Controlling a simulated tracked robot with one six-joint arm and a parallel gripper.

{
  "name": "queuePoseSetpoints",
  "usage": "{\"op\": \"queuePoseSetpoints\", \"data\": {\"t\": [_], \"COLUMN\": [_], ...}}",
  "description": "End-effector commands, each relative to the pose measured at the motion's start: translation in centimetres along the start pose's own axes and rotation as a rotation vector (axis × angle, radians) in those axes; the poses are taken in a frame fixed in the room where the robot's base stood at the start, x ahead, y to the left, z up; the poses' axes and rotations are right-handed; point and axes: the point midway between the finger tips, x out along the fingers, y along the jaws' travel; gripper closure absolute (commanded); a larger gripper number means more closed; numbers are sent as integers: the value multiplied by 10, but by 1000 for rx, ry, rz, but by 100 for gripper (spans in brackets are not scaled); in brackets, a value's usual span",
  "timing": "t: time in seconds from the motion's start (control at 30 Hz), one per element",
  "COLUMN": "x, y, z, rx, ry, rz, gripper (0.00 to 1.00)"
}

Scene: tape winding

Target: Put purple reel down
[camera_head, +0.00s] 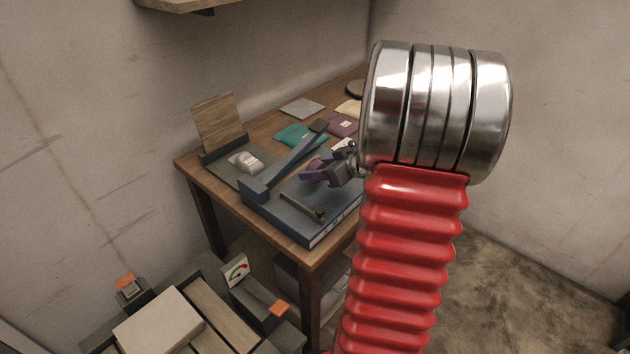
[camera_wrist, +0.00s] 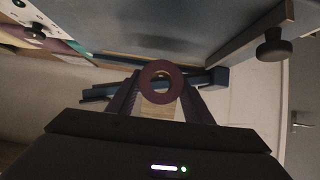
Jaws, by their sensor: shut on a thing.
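The purple reel (camera_wrist: 148,88) is a ring with an open centre, and it shows in the wrist view between the fingers of my gripper (camera_wrist: 160,98). My gripper is shut on it. In the head view my gripper (camera_head: 318,172) is over the blue-grey winding device (camera_head: 290,205) on the table, and the purple reel (camera_head: 316,165) shows only in small part at the fingers. I cannot tell whether the reel touches the device or hangs above it.
The wooden table (camera_head: 262,236) also bears a teal pad (camera_head: 292,134), a purple pad (camera_head: 344,124), a grey pad (camera_head: 302,107) and a small white object (camera_head: 245,160) at the left. A dark crank arm (camera_head: 302,206) lies across the device's front. My red arm hides the table's right side.

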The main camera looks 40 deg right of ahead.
Motion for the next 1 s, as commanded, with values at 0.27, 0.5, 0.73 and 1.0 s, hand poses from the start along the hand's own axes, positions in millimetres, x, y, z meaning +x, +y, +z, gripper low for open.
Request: {"op": "queuePoseSetpoints", "data": {"t": [0.27, 0.5, 0.73, 1.0], "x": [15, 20, 21, 22], "y": [-1, -1, -1, -2], "z": [23, 32, 32, 33], "rx": [5, 1, 1, 0], "ry": [-2, 0, 0, 0], "rz": [-2, 0, -1, -1], "gripper": [76, 76, 76, 38]}}
